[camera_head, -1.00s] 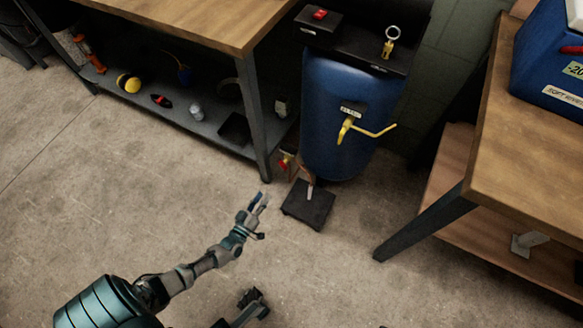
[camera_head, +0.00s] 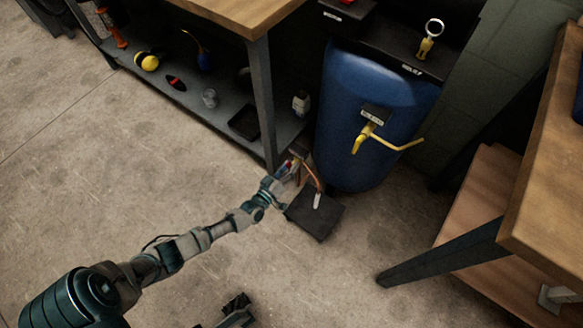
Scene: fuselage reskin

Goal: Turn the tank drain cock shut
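A blue tank (camera_head: 372,100) stands between two benches. A yellow lever valve (camera_head: 371,136) sits on its front below a small label; its long handle points right. Low at the tank's left, a small red part (camera_head: 286,164), which may be the drain cock, is mostly hidden by my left gripper (camera_head: 291,168). The gripper's fingertips are at or very near it; I cannot tell whether they touch or how far they are closed. A dark claw-like part (camera_head: 237,304) at the bottom edge looks like my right gripper; its fingers are unclear.
A dark square plate (camera_head: 315,210) lies on the floor just right of my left gripper, with an orange-brown strip (camera_head: 312,176) above it. A bench leg (camera_head: 263,100) stands close behind the gripper. Another bench (camera_head: 545,190) is at the right.

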